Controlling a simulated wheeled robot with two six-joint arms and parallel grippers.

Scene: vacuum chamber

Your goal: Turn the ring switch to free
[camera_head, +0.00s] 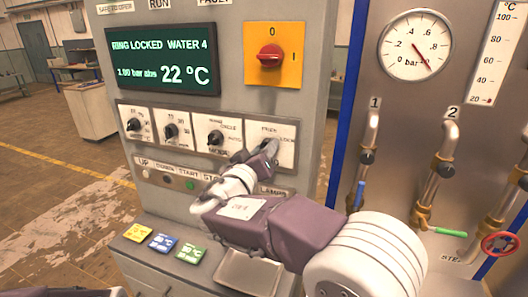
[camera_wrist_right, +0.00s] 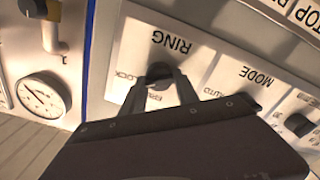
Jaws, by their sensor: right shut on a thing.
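The ring switch is a dark knob on a white plate (camera_head: 286,152) labelled FREE and LOCK, at the right end of the switch row. In the right wrist view the plate is upside down, and the knob (camera_wrist_right: 158,70) sits below the word RING. My right gripper (camera_head: 256,154) is at this knob, shut on it, with one finger on each side (camera_wrist_right: 165,92). The fingers and wrist hide part of the knob in the head view, so its exact angle is hard to tell. The display (camera_head: 163,60) reads RING LOCKED and 22 °C. My left gripper is not in view.
The mode switch (camera_head: 215,137) and two more knobs sit left of the ring switch. A red switch on a yellow plate (camera_head: 291,55) is above. Small buttons (camera_head: 190,184) and coloured cards (camera_head: 163,243) lie below. Pipes with valves (camera_head: 440,170) stand to the right.

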